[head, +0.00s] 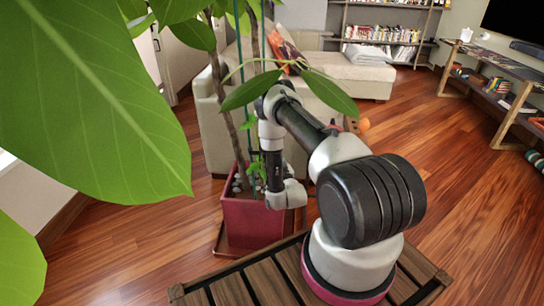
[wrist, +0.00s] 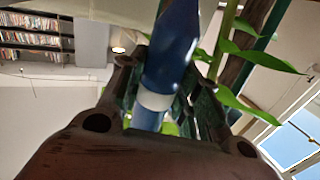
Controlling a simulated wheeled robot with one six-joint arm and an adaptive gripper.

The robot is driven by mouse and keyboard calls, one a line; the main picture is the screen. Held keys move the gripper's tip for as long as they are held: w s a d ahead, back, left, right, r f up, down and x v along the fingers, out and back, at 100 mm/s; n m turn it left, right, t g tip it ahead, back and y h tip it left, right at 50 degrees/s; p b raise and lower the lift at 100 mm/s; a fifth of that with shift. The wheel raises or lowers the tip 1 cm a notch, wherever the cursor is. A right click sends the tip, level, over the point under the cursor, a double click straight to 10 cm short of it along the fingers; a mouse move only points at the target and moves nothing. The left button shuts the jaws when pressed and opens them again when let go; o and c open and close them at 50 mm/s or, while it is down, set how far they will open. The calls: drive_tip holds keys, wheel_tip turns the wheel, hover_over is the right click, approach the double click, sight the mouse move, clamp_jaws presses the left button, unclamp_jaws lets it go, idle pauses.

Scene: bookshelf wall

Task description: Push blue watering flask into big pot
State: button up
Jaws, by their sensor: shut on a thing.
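The big pot (head: 252,222) is a square, dark red planter with a leafy plant in it, standing on the floor just past the slatted wooden surface. My arm reaches over to it and its end is low at the pot's near right side, where the fingers cannot be made out. In the wrist view my gripper (wrist: 158,88) is shut on the blue watering flask (wrist: 172,48), which has a white band. The flask stands between the dark fingers, slightly tilted. I cannot make out the flask in the head view, nor whether its tip touches the soil.
Plant stems (head: 229,105) rise from the pot, and large leaves (head: 90,100) cover the head view's upper left. Stems and leaves (wrist: 243,100) are also close to the fingers in the wrist view. A pale sofa (head: 345,78) stands behind.

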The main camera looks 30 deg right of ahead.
drive_tip(key=shift+f, duration=3)
drive_tip(key=shift+s+a, duration=0.1)
drive_tip(key=shift+s, duration=0.2)
drive_tip(key=shift+f, duration=0.1)
drive_tip(key=shift+f, duration=2.5)
wheel_tip(320, 180, down, 6)
drive_tip(key=o, duration=1.5)
